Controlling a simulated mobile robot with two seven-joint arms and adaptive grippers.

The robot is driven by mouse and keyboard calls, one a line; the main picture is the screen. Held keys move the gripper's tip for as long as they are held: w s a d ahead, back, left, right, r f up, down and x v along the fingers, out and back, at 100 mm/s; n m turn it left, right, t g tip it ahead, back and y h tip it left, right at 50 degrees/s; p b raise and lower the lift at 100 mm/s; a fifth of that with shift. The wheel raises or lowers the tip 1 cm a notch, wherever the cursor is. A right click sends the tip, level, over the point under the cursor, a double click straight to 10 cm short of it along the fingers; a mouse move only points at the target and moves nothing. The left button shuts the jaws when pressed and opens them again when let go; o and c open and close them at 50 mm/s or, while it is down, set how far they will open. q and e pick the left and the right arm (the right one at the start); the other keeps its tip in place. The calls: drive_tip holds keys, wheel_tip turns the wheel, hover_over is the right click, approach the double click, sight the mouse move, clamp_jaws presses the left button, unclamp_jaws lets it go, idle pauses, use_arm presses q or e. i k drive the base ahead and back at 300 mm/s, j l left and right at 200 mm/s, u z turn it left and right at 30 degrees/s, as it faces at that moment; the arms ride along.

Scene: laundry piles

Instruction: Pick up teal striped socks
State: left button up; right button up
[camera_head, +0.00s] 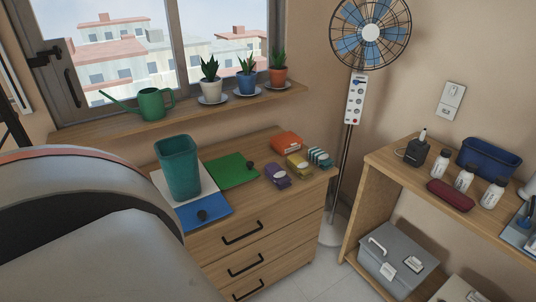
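The teal striped socks (319,156), a small folded bundle with teal and white stripes, lie on top of the wooden dresser (258,231) near its back right corner. A yellow bundle (299,165) lies just to their left, and a purple bundle (277,175) lies further left and nearer the front. An orange bundle (286,143) lies behind these. Neither of my grippers shows in the head view. A large grey curved shape fills the lower left and hides the dresser's left side.
A teal bin (178,168) stands on the dresser's left, with white, green (232,170) and blue (205,212) flat pieces around it. A fan (370,34) stands behind the dresser's right corner. A wooden shelf (385,168) with bottles is at right.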

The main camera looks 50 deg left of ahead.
sight(316, 155)
drive_tip(key=u, duration=1.25)
